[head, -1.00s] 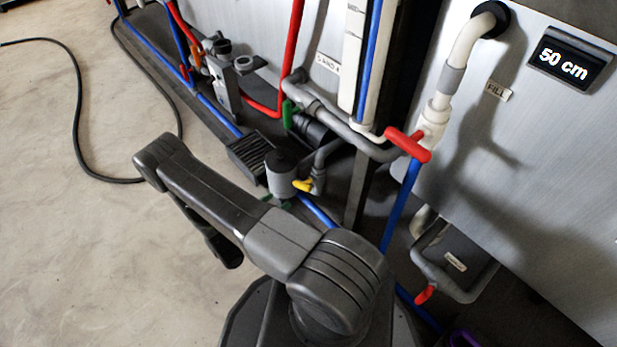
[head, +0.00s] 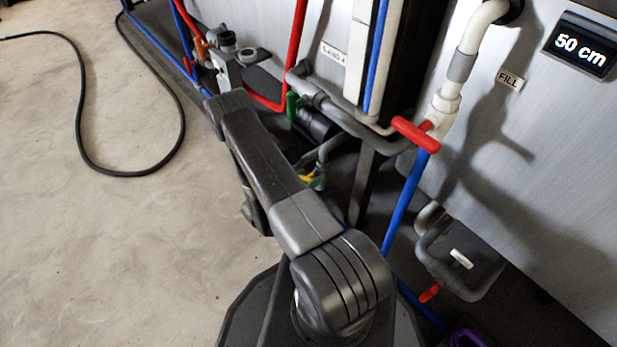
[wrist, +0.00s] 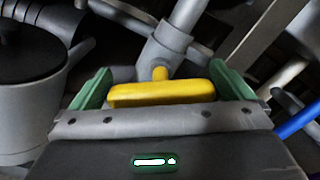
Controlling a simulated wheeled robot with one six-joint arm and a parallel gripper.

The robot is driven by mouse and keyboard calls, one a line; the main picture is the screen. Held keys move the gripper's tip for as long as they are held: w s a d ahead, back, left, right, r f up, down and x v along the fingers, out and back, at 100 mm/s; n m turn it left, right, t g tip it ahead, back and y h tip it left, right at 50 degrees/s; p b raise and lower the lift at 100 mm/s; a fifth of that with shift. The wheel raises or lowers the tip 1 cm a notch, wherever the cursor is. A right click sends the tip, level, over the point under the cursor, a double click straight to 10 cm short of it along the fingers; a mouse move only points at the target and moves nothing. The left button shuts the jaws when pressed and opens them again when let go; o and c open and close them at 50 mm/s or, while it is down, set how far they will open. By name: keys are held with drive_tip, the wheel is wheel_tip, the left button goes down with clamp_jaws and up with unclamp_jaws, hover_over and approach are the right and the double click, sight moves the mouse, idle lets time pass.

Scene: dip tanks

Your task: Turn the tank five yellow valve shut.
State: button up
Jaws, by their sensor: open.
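The yellow valve (wrist: 162,93) is a bar handle on a short stem from a grey pipe (wrist: 170,48). In the wrist view it lies crosswise between the two green fingers of my gripper (wrist: 168,90). The fingers stand apart, one near each end of the handle, with a small gap on the right. I cannot tell whether either finger touches it. In the head view a little of the yellow valve (head: 306,178) shows beside a green fingertip, partly hidden behind my arm.
A grey canister with a dark lid (wrist: 30,85) stands close left of my gripper. Red valve handles (head: 415,135), a blue pipe (head: 404,210) and a tank wall with a 50 cm display (head: 580,50) are on the right. Open floor with a black hose (head: 80,120) lies left.

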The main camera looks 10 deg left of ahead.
drive_tip(key=shift+w+d, duration=0.25)
drive_tip(key=shift+w, duration=0.05)
drive_tip(key=c, duration=0.7)
drive_tip(key=shift+m, duration=0.3)
drive_tip(key=shift+m+b, duration=0.8)
drive_tip(key=shift+m, duration=0.4)
drive_tip(key=shift+s+d+m+b, duration=0.1)
drive_tip(key=shift+m+b, duration=0.55)
drive_tip(key=shift+m, duration=1.05)
